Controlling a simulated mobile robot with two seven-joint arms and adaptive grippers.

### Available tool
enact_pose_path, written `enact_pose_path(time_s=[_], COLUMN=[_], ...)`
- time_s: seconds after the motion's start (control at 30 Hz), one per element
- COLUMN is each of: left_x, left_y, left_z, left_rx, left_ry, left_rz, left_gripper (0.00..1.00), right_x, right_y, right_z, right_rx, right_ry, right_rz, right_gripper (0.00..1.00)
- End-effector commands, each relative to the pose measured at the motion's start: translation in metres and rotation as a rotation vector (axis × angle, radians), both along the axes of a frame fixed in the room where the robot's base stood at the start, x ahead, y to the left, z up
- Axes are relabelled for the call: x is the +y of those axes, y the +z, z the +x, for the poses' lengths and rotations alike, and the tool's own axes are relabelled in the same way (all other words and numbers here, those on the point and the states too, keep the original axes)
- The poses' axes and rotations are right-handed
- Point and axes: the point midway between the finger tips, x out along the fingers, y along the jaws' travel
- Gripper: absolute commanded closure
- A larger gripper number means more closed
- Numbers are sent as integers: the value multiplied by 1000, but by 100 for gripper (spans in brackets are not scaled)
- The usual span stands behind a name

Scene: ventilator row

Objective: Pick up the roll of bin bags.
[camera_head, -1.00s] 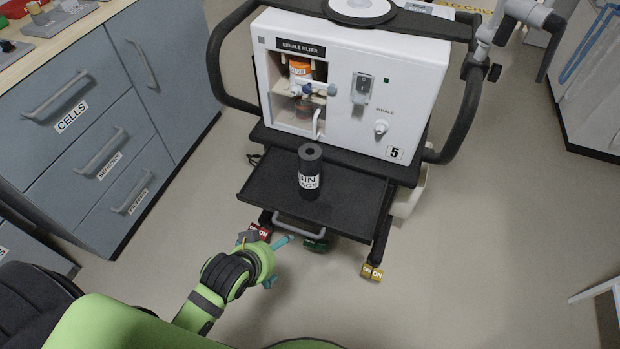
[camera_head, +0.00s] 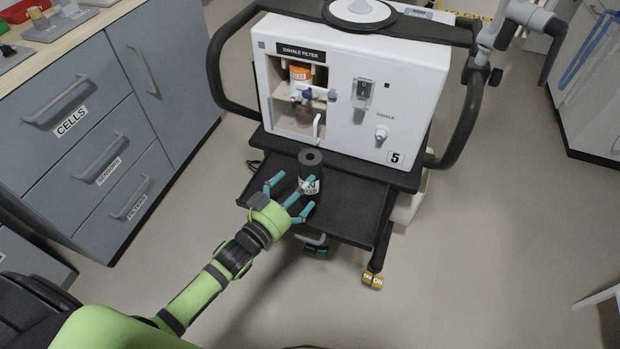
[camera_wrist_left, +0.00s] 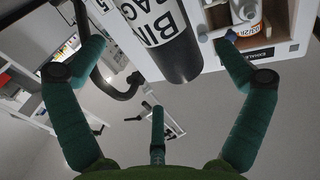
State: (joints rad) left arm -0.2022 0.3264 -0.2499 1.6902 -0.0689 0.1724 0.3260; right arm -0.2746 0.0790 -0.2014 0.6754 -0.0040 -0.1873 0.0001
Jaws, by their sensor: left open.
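The roll of bin bags (camera_head: 311,159) is a black upright cylinder with a white lettered label. It stands on the black pull-out tray (camera_head: 358,207) below the ventilator. My left gripper (camera_head: 288,192) is open at the roll's near left side, with its teal fingers spread and partly covering the label. In the left wrist view the roll (camera_wrist_left: 172,45) lies between the two outer fingers, with visible gaps on both sides; the gripper (camera_wrist_left: 158,75) holds nothing. I cannot tell whether any finger touches the roll. My right gripper is not in view.
The white ventilator (camera_head: 385,90), marked 5, stands right behind the tray, with an open filter bay. Black handle bars flank it. A grey handle (camera_head: 312,239) is on the tray's front. Blue-grey drawers (camera_head: 90,125) stand at left.

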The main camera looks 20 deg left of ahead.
Motion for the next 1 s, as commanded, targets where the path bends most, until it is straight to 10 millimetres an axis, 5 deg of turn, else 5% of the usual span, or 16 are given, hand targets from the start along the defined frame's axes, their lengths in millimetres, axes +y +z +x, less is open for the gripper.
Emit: enact_pose_path(time_s=[0.4, 0.67, 0.83, 1.0], left_x=[-16, -18, -17, -17], left_y=[0, -1, -1, 1], left_z=[52, 55, 55, 55], left_rx=[2, 3, 3, 0], left_ry=[1, 1, 1, 1], left_rz=[1, 1, 1, 1], left_gripper=[0, 0, 60, 66], right_x=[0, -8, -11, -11], right_y=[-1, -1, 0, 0], right_z=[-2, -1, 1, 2], right_rx=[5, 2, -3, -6], right_ry=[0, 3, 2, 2], right_rz=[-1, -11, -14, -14], right_gripper=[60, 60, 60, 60])
